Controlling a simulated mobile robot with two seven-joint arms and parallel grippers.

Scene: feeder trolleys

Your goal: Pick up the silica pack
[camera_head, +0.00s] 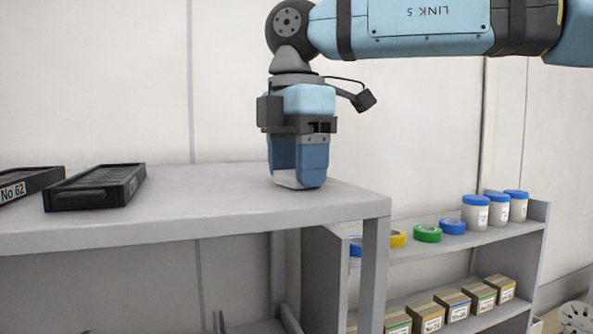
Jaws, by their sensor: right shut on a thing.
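My right gripper (298,176) reaches in from the upper right and points straight down at the grey table top, near its right end. Its blue fingers are shut. A small whitish piece, apparently the silica pack (287,181), shows low between the fingertips, at or just above the table surface. The fingers hide most of it, so I cannot tell whether it touches the table. My left gripper is out of view.
Two black trays (96,187) (25,183) lie on the table (215,205) at the left; the middle is clear. At the lower right, a grey shelf (541,240) holds blue-lidded jars (475,214), coloured tape rolls (427,234) and several small boxes (454,306). A pale wall stands behind.

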